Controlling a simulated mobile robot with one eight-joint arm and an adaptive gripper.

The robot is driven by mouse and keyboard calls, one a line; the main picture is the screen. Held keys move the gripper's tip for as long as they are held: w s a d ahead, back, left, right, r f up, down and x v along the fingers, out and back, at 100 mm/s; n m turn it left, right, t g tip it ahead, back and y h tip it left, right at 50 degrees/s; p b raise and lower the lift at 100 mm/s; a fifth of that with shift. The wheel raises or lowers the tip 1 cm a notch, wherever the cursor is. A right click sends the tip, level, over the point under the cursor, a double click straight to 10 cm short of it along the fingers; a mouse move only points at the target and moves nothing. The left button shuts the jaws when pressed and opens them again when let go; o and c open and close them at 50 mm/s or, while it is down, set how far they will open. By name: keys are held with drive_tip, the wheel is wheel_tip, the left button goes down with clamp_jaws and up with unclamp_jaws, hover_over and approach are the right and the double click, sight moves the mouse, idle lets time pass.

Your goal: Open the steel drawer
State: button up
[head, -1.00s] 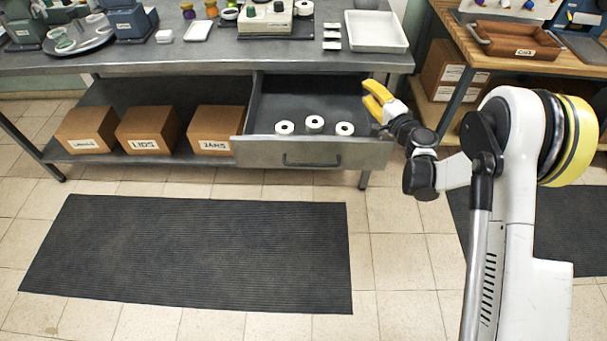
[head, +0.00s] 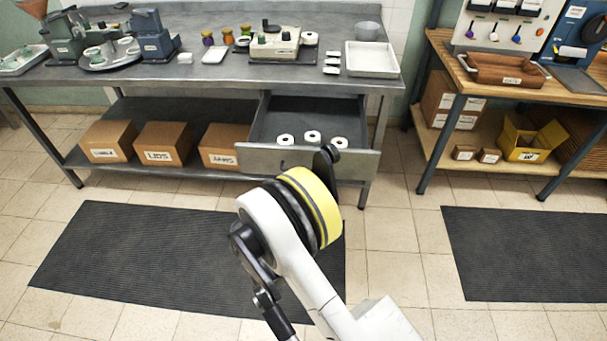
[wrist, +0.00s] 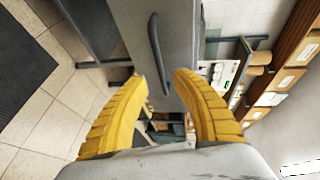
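The steel drawer (head: 357,166) under the grey bench is pulled out, with three white rolls (head: 312,136) inside. My arm covers part of its front in the head view. My gripper is hidden there behind the arm. In the wrist view my gripper (wrist: 160,82) is open, its two yellow fingers spread before the grey drawer front (wrist: 187,30). The dark bar handle (wrist: 156,50) runs lengthwise ahead of the fingers, its lower end near the gap between the tips. I see no grip on it; contact cannot be told.
Labelled cardboard boxes (head: 165,144) stand on the lower shelf left of the drawer. The steel bench (head: 220,76) carries scales and trays. A wooden bench (head: 480,75) stands to the right. Dark mats (head: 130,250) lie on the tiled floor.

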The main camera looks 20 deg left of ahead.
drive_tip(key=b+x, duration=0.2)
drive_tip(key=x, duration=0.5)
drive_tip(key=shift+w, duration=0.2)
clamp_jaws()
